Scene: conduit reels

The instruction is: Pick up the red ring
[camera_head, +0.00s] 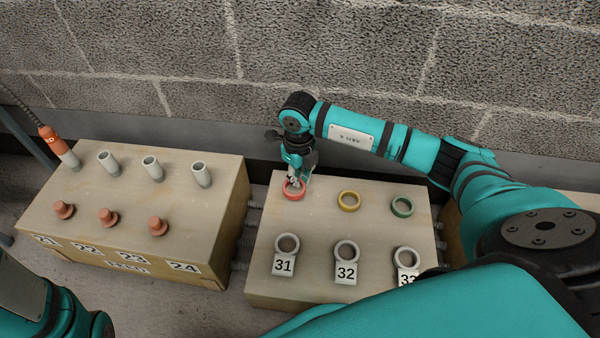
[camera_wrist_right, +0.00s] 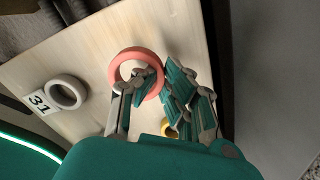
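The red ring (camera_head: 294,190) is at the back left of the middle wooden box (camera_head: 318,222). My right gripper (camera_head: 294,182) points down at it. In the right wrist view the red ring (camera_wrist_right: 122,62) has its rim between my two fingertips (camera_wrist_right: 160,82). One fingertip is inside the ring and the other outside, and they look closed on the rim. Whether the ring touches the wood is hard to tell. My left gripper is out of view; only part of my left arm shows at the lower left.
A yellow ring (camera_head: 349,201) and a green ring (camera_head: 402,207) lie to the right. Grey rings labelled 31 (camera_head: 287,244), 32 (camera_head: 346,251) and 33 (camera_head: 406,257) are in front. The left box (camera_head: 130,190) carries grey tubes and orange knobs. A block wall (camera_head: 200,50) stands behind.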

